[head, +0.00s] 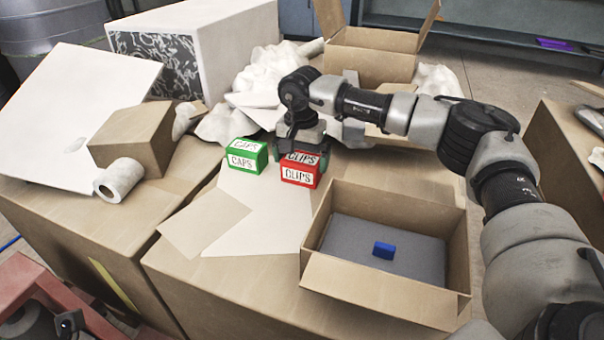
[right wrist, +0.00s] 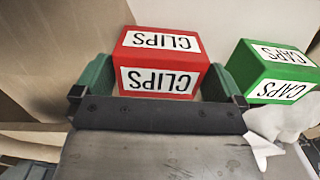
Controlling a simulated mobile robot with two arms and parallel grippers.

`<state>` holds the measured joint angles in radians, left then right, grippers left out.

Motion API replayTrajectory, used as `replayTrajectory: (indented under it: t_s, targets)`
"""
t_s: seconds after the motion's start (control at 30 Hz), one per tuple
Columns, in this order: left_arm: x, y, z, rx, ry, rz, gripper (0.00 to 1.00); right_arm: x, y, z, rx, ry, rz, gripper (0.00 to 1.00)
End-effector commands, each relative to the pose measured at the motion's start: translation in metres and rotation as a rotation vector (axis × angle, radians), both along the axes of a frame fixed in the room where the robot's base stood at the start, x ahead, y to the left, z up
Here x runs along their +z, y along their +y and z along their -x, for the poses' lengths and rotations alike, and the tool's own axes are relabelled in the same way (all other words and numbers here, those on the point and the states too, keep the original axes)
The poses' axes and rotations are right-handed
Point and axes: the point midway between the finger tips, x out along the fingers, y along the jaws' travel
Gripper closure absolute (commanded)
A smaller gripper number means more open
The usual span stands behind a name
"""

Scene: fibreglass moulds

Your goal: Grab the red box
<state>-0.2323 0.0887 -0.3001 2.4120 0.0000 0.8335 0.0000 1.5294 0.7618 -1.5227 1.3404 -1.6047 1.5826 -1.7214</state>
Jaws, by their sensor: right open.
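The red box (head: 300,175), labelled CLIPS, stands on the cardboard work surface in the head view. My right gripper (head: 301,152) is over it from behind, with fingers at its left and right sides. In the right wrist view the red box (right wrist: 162,62) sits between the two green fingers of my right gripper (right wrist: 158,88). The jaws are open, with a small gap beside the box. My left gripper is not in view.
A green CAPS box (head: 246,156) stands just left of the red box. An open carton (head: 385,290) with grey foam and a blue block (head: 383,250) is in front to the right. White paper (head: 265,215) lies flat in front.

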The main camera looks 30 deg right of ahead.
Motion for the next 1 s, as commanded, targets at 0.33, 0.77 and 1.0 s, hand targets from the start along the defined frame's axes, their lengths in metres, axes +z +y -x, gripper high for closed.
replayTrajectory:
  t_s: [0.33,0.77,1.0]
  targets:
    - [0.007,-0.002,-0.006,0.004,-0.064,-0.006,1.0,-0.036,-0.002,-0.001,-0.001,0.0,0.0,0.0]
    - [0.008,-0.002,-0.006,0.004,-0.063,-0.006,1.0,-0.035,-0.002,-0.001,-0.001,0.0,0.0,0.38]
    - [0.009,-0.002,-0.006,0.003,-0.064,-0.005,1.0,-0.032,-0.002,-0.001,-0.001,-0.001,-0.001,0.38]
